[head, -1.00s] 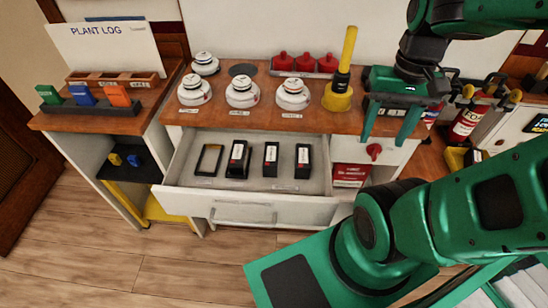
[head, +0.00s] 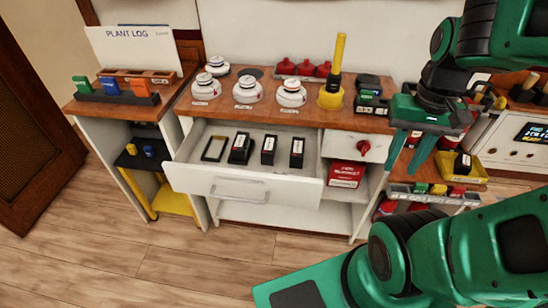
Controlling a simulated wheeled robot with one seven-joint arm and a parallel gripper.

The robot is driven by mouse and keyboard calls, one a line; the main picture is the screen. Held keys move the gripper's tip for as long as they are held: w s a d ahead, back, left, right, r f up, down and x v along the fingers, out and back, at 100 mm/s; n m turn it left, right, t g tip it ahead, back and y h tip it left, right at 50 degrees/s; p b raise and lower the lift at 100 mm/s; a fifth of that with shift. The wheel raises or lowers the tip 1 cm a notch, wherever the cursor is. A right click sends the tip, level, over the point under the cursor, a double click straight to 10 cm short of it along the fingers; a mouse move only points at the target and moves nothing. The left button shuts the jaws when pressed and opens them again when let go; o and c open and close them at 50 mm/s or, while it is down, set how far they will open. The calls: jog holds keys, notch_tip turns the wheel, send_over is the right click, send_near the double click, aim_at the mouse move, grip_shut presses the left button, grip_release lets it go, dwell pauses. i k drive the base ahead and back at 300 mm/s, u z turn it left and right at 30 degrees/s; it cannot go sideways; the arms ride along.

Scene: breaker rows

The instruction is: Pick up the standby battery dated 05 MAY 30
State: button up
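The open drawer (head: 210,184) holds three black batteries with white labels: a left one (head: 240,148), a middle one (head: 268,150) and a right one (head: 297,152). The label dates are too small to read, so I cannot tell which is 05 MAY 30. An empty dark frame (head: 213,148) lies left of them. My gripper (head: 402,174) is open and empty, pointing down to the right of the drawer, with its green fingers apart.
White detectors (head: 248,90), red domes (head: 304,69) and a yellow-handled tool (head: 332,95) stand on the wooden top. A red-labelled box (head: 346,175) sits on a shelf right of the drawer. Floor in front (head: 180,260) is clear.

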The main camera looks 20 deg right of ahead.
aim_at(268, 152)
jog(key=z, duration=3.5)
jog(key=k, duration=2.1)
jog(key=u, duration=0.95)
